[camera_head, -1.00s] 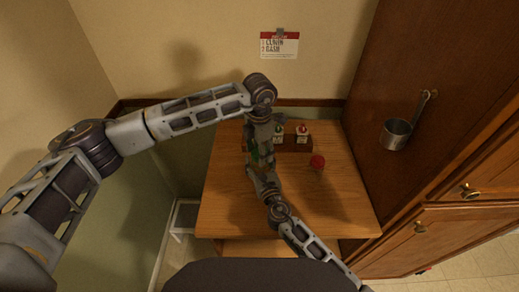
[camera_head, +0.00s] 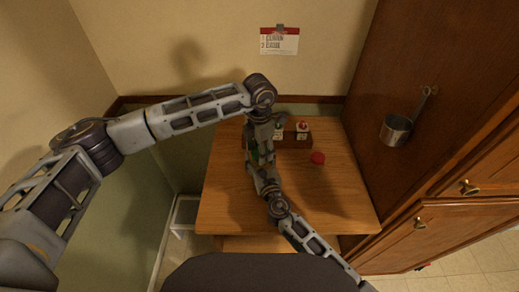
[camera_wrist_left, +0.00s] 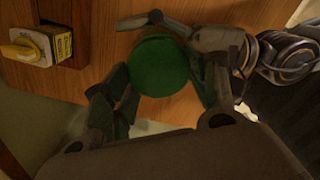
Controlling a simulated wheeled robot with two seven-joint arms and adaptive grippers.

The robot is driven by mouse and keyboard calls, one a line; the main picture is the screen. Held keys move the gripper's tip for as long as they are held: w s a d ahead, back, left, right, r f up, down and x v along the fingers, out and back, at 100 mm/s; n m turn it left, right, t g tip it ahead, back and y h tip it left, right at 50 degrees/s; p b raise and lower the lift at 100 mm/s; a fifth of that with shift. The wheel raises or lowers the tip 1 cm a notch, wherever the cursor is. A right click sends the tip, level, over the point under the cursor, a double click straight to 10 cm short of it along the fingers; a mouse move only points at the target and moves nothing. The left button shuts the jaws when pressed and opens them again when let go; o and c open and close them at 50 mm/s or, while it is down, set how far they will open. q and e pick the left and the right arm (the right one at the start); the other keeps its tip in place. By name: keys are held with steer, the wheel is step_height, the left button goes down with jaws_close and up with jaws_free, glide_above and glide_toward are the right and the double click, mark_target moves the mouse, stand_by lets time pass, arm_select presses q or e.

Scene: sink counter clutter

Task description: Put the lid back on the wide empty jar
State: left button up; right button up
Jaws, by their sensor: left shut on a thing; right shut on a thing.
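A round green lid (camera_wrist_left: 163,66) fills the middle of the left wrist view. My left gripper (camera_wrist_left: 165,88) has its fingers at opposite sides of the lid and is shut on it. A small patch of green (camera_head: 255,156) shows between my arms in the head view. My right gripper (camera_head: 258,170) reaches in from the front, close below the left one. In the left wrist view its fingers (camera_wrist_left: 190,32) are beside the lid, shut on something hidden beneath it. The wide jar's body is not clearly visible, so I cannot tell whether the lid is seated.
A low wooden holder (camera_head: 290,141) with small labelled boxes stands at the back; a yellow-topped box (camera_wrist_left: 20,52) shows in the left wrist view. The counter's right front is clear. A metal cup (camera_head: 395,130) hangs on the cabinet.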

arm_select(q)
steer(key=shift+f, duration=0.6)
stand_by(0.4)
